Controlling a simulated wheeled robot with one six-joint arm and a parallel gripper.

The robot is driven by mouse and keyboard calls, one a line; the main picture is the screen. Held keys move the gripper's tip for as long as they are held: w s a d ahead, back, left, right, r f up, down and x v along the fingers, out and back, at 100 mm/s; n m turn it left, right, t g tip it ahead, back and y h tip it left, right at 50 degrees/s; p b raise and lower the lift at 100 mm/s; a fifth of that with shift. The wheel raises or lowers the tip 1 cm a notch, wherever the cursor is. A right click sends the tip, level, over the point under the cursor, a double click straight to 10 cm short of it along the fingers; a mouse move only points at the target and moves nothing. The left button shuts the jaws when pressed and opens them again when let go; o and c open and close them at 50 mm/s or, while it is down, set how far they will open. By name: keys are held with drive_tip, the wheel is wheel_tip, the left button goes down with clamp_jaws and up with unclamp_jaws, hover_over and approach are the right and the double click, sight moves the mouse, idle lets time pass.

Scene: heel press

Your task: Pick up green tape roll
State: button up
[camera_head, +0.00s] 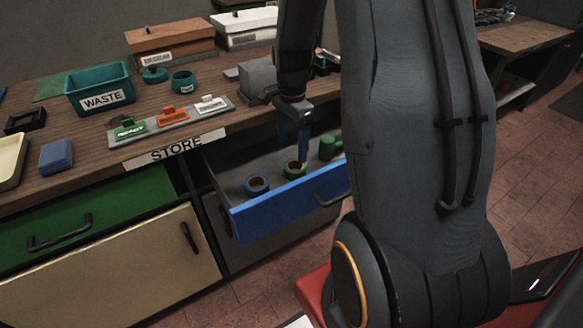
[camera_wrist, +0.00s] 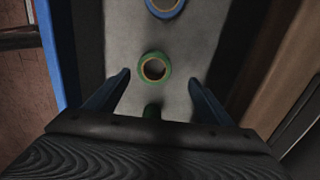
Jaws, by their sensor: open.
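The green tape roll (camera_head: 295,169) lies flat in the open blue-fronted drawer (camera_head: 291,207), between a blue tape roll (camera_head: 257,186) and another green object (camera_head: 328,148). In the wrist view the green tape roll (camera_wrist: 154,67) shows its yellowish inner ring, ahead of the fingertips and roughly centred between them. My gripper (camera_wrist: 158,80) has its two blue fingers spread apart with nothing between them. In the head view my gripper (camera_head: 304,143) points down above the drawer, close to the green roll. The exact height gap cannot be told.
The drawer's walls stand close on both sides of the rolls. The blue roll (camera_wrist: 165,5) is farther up in the wrist view. The wooden bench above holds a WASTE bin (camera_head: 100,88), a tag tray (camera_head: 171,119) and boxes (camera_head: 170,43).

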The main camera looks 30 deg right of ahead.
sight(295, 162)
drive_tip(key=f, duration=0.2)
drive_tip(key=s+f+p, duration=0.1)
drive_tip(key=f, duration=0.2)
drive_tip(key=shift+s+d+f, duration=0.15)
drive_tip(key=shift+d+f, duration=0.1)
drive_tip(key=shift+f, duration=0.85)
drive_tip(key=c, duration=1.2)
drive_tip(key=shift+o, duration=0.2)
drive_tip(key=shift+r, duration=0.15)
